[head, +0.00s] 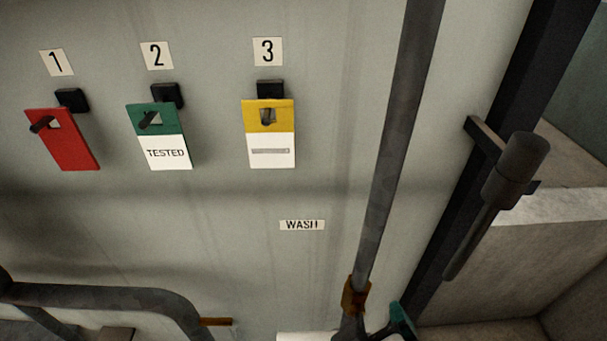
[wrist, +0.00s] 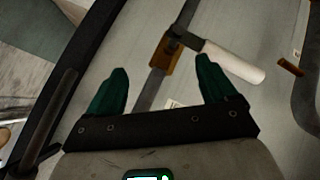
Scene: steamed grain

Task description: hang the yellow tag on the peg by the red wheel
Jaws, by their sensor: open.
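The yellow tag (head: 269,117) has a white lower half with a grey bar. It hangs on a dark peg under the label 3, and the peg shows through its hole. My gripper (wrist: 160,65) is open in the wrist view, its green fingers spread with nothing held between them. The head view shows only a green piece that looks like one finger (head: 402,318) at the bottom edge, well below and right of the tag. I see no red wheel and no peg beside one in either view.
A red tag (head: 64,142) hangs under label 1 and a green and white TESTED tag (head: 170,153) under label 2. A dark upright pipe (head: 395,140) has a brown collar (wrist: 165,55) and white handle (wrist: 235,62) near my gripper. A dark lever (head: 497,190) juts out right.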

